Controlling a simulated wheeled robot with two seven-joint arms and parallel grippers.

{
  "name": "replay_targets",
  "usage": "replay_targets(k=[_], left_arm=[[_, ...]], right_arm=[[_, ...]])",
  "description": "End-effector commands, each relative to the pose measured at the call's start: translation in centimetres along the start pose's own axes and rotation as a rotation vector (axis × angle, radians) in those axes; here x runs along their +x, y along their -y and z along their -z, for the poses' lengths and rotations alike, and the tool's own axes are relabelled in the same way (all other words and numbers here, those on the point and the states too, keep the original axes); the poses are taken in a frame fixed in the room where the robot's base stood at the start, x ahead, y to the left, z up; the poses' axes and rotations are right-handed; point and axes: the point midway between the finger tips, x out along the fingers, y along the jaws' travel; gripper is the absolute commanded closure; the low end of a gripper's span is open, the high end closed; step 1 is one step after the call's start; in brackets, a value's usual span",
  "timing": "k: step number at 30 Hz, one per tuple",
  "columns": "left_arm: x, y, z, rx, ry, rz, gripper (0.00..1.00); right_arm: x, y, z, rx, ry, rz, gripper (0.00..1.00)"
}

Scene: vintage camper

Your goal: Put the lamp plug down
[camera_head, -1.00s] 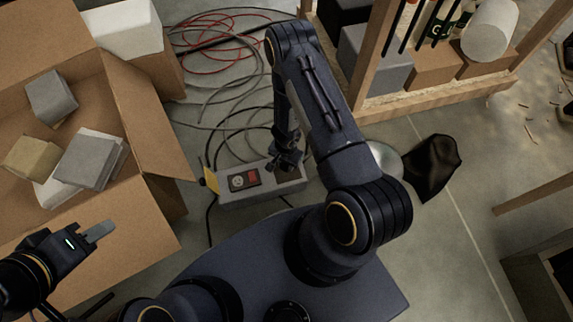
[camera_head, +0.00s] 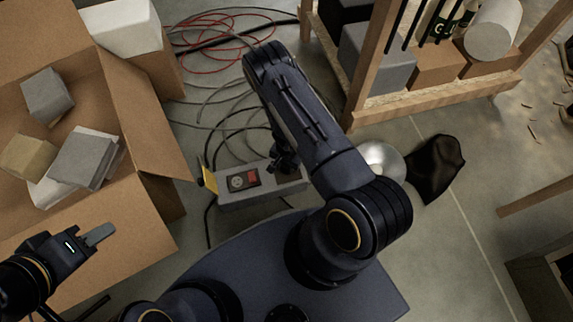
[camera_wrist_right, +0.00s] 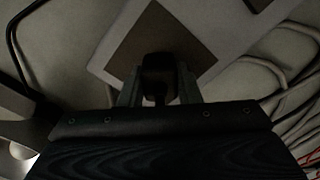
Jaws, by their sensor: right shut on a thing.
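My right gripper (camera_wrist_right: 158,88) is shut on a small dark plug (camera_wrist_right: 158,72), seen in the right wrist view between its two fingers. Behind the plug in that view is a light grey box face with a brown rectangle (camera_wrist_right: 130,45); I cannot tell whether the plug touches it. In the head view my right gripper is low over the right end of the grey power box (camera_head: 225,200), mostly hidden by my own arm. The box has a socket and a red switch. My left gripper (camera_head: 98,235) is at the lower left over the cardboard box; its jaw gap is unclear.
An open cardboard box (camera_head: 150,215) with several blocks is at left. Red and grey cables (camera_head: 215,60) lie behind the power box. A wooden shelf (camera_head: 430,100) stands at upper right. A silvery round thing (camera_head: 384,160) and black cloth (camera_head: 436,168) lie on the floor.

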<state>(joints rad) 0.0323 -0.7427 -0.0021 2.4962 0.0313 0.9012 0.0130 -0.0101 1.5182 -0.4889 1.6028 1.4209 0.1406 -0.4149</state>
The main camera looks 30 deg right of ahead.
Motion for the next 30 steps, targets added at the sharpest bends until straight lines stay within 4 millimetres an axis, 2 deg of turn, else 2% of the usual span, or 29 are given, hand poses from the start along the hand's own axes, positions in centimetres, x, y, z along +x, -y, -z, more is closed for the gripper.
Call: replay_targets(k=[8,9,14,23,26,30], left_arm=[[0.8,0.4,-0.4,0.0,0.0,0.0,0.64],[0.8,0.3,-0.4,0.0,0.0,0.0,0.64],[0.7,0.3,-0.4,0.0,0.0,0.0,0.64],[0.5,0.2,-0.3,0.0,0.0,0.0,0.64],[-0.3,-0.1,0.1,0.0,0.0,0.0,0.64],[-1.4,-0.7,0.7,0.0,0.0,0.0,0.64]], right_arm=[[0.9,0.0,0.0,0.002,0.0,0.0,1.0],[0.8,0.0,0.0,0.002,0.0,0.0,0.67],[0.7,0.0,0.0,0.001,0.0,0.0,0.48],[0.5,0.0,0.0,0.0,0.0,0.0,0.48],[-0.3,0.0,0.0,-0.002,-0.001,0.0,0.48],[-2.7,0.0,0.1,0.001,-0.001,0.001,0.48]])
